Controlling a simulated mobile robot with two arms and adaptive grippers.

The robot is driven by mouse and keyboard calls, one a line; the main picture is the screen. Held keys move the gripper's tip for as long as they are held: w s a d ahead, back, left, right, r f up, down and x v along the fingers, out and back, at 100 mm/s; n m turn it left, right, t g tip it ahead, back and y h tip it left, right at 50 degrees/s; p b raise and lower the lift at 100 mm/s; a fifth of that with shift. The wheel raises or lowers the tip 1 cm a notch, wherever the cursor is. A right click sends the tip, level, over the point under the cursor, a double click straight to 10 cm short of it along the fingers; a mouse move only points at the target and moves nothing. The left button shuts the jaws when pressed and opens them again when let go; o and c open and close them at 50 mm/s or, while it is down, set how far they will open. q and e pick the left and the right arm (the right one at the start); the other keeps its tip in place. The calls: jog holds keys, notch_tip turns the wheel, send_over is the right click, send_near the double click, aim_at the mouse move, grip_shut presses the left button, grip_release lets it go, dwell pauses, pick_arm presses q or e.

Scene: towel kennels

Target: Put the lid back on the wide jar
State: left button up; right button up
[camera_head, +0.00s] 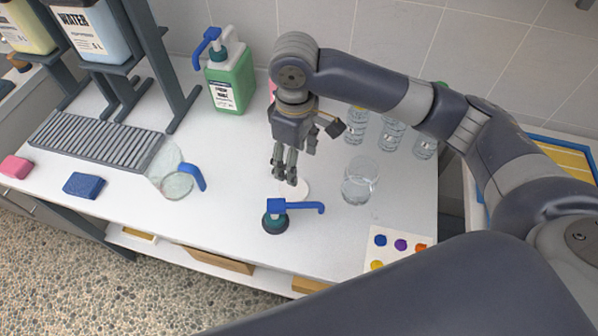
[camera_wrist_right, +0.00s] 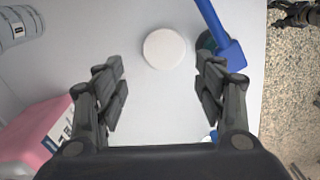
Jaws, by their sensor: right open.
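The lid is a flat white disc (camera_head: 299,190) lying on the white counter (camera_head: 225,222), partly hidden by my right gripper (camera_head: 285,180). In the right wrist view the lid (camera_wrist_right: 164,48) lies just beyond and between the spread fingertips of the right gripper (camera_wrist_right: 162,82). The gripper points down above the counter, open and empty. The wide jar appears to be the clear open glass vessel (camera_head: 358,190) to the right of the lid. My left gripper is not in view.
A teal pump top with a blue spout (camera_head: 275,222) stands close in front of the lid. A clear jug with a blue handle (camera_head: 178,185), a green pump bottle (camera_head: 230,80) and several clear bottles (camera_head: 391,136) stand around. A pink box (camera_wrist_right: 38,140) is near the gripper.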

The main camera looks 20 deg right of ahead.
send_over(294, 190)
jog(key=f, duration=0.4)
jog(key=shift+d+f, duration=0.2)
jog(key=shift+d, duration=0.05)
jog(key=shift+f, duration=0.5)
jog(key=shift+a+f, duration=0.15)
jog(key=shift+f, duration=1.15)
jog(key=shift+a+f, duration=0.1)
jog(key=shift+f, duration=1.2)
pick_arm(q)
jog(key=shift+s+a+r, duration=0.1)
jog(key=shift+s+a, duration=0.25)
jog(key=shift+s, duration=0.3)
pick_arm(e)
jog(key=shift+c, duration=0.3)
jog(key=shift+c, duration=1.3)
